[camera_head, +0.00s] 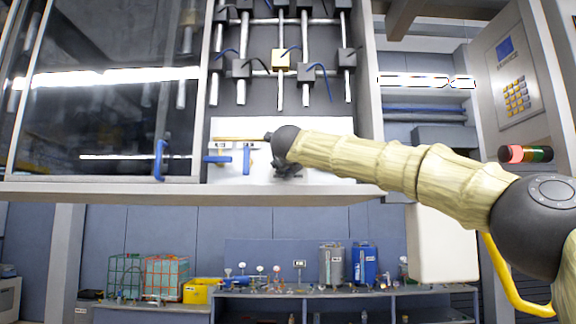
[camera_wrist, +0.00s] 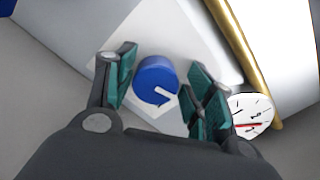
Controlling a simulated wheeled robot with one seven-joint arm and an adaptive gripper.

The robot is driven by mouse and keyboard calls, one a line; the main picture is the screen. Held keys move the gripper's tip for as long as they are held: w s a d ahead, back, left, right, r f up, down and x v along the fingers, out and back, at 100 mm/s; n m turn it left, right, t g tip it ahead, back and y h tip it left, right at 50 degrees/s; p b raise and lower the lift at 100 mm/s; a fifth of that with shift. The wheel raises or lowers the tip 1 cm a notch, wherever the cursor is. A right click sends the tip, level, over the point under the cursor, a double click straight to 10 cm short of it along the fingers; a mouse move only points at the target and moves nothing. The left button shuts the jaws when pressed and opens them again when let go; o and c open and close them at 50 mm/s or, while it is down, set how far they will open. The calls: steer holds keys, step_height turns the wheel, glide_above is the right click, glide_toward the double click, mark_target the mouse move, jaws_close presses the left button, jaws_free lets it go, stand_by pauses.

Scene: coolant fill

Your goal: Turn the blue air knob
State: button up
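The blue air knob (camera_wrist: 155,80) is a round blue cap with a white mark on its face, on a pale panel plate. In the head view my gripper (camera_head: 288,166) is small and dark in front of the white panel (camera_head: 312,127). The knob is hidden there behind my wrist and gripper.
A round gauge with a red needle (camera_wrist: 251,113) and a brass pipe (camera_wrist: 250,50) lie right of my gripper. In the head view, blue valve handles (camera_head: 246,160) sit left of my gripper. A glass door with a blue handle (camera_head: 160,160) is farther left.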

steer(key=shift+s+a+f, duration=0.1)
steer(key=shift+s+f, duration=0.05)
steer(key=s, duration=1.1)
steer(key=shift+s, duration=0.35)
